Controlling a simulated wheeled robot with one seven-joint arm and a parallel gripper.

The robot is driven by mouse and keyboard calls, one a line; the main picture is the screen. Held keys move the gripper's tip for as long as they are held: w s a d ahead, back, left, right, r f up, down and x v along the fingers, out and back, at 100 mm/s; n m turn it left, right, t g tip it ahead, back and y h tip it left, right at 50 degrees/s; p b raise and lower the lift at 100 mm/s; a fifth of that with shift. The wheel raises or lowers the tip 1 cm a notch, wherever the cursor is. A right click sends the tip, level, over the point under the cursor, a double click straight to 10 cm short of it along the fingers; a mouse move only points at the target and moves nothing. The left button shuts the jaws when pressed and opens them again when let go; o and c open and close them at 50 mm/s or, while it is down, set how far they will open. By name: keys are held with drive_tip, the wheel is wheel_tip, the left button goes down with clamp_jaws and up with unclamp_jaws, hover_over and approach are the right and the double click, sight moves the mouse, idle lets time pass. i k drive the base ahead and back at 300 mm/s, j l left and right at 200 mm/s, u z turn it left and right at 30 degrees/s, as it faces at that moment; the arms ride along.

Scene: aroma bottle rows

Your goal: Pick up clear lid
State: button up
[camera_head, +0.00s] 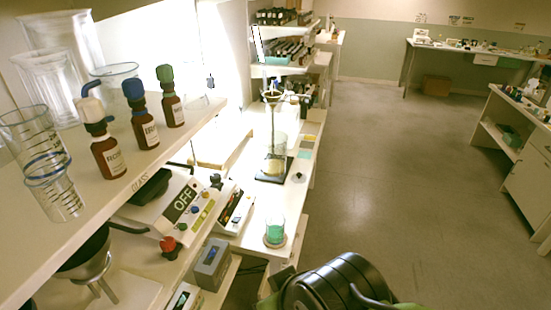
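I cannot make out a clear lid for certain among the clear glassware. A clear beaker with green contents (275,233) stands on a small round base near the bench's front edge. A clear glass vessel (276,157) stands on a dark stand farther back. My dark arm, with several rounded black ridges, shows at the bottom centre, to the right of the bench edge. My gripper's fingers are not in view, so what they hold, if anything, is hidden.
Brown bottles with white (108,158), blue (146,128) and green (172,108) caps stand on the upper shelf (128,186), beside several clear glasses. A device marked OFF (184,203) sits below. The floor (400,170) on the right is open, with benches beyond.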

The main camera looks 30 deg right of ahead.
sight(298, 178)
drive_tip(key=k+z, duration=0.1)
drive_tip(key=z, duration=0.95)
drive_tip(key=i+l+u, duration=0.3)
drive_tip(key=u, duration=0.15)
drive_tip(key=i+l+u, duration=0.25)
drive_tip(key=l+u, duration=0.2)
drive_tip(key=i+l+u, duration=0.15)
drive_tip(key=l+u, duration=0.25)
drive_tip(key=l, duration=0.2)
drive_tip(key=l+u, duration=0.45)
drive_tip(key=l, duration=0.15)
drive_tip(key=l+u, duration=0.45)
drive_tip(key=l, duration=0.15)
drive_tip(key=k+l+u, duration=0.1)
drive_tip(key=l+u, duration=0.35)
drive_tip(key=l, duration=0.15)
drive_tip(key=k+l+u, duration=0.2)
drive_tip(key=l+u, duration=0.2)
drive_tip(key=l, duration=0.15)
